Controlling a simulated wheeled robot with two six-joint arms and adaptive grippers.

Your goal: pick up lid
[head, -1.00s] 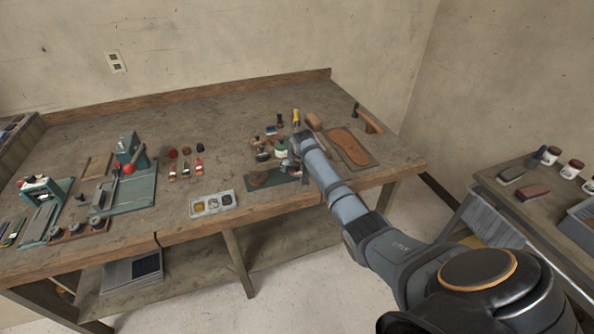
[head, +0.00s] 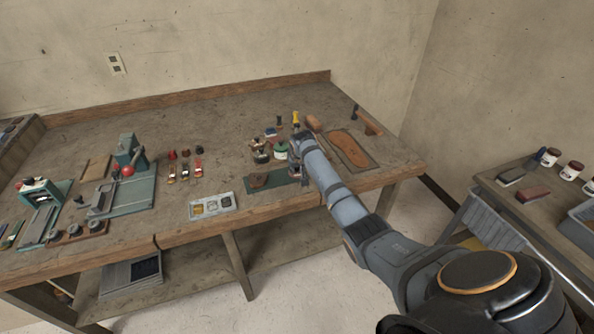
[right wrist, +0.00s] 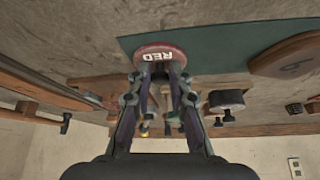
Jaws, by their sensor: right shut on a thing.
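A round, dark red-rimmed piece with a pale face marked RED (right wrist: 158,54), which looks like the lid, shows in the right wrist view at my right fingertips. My right gripper (right wrist: 160,76) is shut on it near the green mat's edge. In the head view my right gripper (head: 296,180) is small and partly hidden by my forearm, at the right end of the green mat (head: 290,176). I cannot make out the lid there. A white and green jar (head: 281,152) stands just behind the mat. My left gripper is not in view.
Small bottles and tools (head: 260,152) crowd behind the mat. A sole-shaped piece on a board (head: 348,147) lies to the right. The bench middle (head: 222,150) is clear.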

